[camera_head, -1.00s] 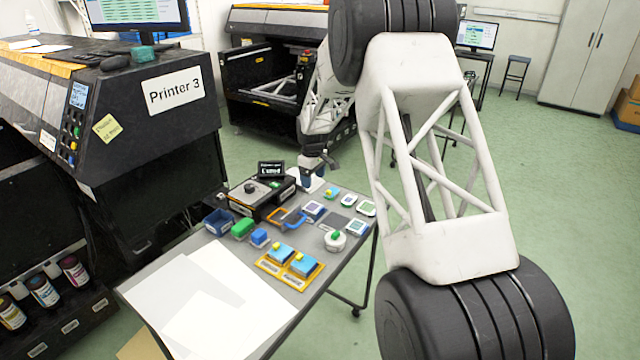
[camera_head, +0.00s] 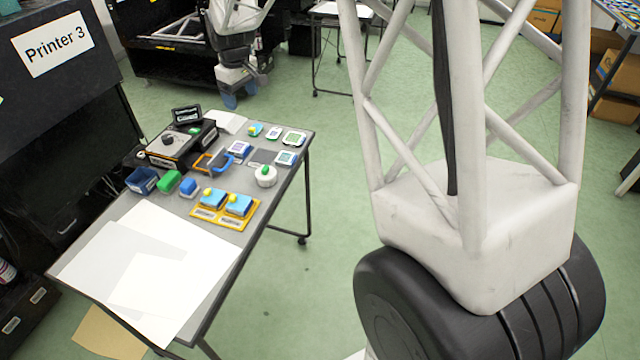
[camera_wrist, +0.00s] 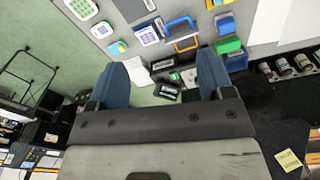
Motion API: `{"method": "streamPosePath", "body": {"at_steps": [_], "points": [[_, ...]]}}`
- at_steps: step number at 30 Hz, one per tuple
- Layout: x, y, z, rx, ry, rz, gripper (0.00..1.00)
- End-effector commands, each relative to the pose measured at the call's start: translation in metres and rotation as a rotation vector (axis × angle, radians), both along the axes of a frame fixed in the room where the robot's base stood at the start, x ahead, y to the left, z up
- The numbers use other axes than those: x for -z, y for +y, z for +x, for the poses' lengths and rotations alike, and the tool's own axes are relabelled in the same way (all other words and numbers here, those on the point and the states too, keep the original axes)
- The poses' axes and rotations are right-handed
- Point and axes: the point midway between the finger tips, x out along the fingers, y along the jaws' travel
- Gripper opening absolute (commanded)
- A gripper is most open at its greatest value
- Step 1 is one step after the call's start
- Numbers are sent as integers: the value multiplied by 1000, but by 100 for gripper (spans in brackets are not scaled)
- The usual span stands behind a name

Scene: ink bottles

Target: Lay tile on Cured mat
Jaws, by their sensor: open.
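My gripper (camera_head: 230,100) is at the top of the head view, beyond the table's far end. In the wrist view its two blue fingers (camera_wrist: 165,85) are wide apart with nothing between them. Several small pale-framed tiles lie on the table's right side: one with a purple face (camera_head: 238,150), one bluish-green (camera_head: 286,158), one green (camera_head: 294,138). A black sign (camera_head: 186,114), whose text is too small to read now, stands by a black device. A white sheet (camera_head: 229,122) lies behind the device. I cannot tell which surface is the Cured mat.
The black device (camera_head: 180,145) stands at the table's back left. Blue bin (camera_head: 141,180), green block (camera_head: 169,181), orange tray with blue blocks (camera_head: 226,211) and round white piece with green knob (camera_head: 265,176) are nearer. White sheets (camera_head: 150,265) cover the front.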

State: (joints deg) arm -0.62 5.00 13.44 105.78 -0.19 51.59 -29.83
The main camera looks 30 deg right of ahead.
Motion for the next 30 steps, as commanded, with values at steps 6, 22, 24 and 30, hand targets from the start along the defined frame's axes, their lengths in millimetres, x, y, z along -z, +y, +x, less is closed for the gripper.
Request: {"method": "streamPosePath", "body": {"at_steps": [6,22,24,30], "points": [[-34,-3,-60,73,-23,5,74],[-81,-8,-208,253,-76,25,74],[-84,-8,-228,276,-83,28,74],[-88,-9,-283,343,-103,38,74]]}}
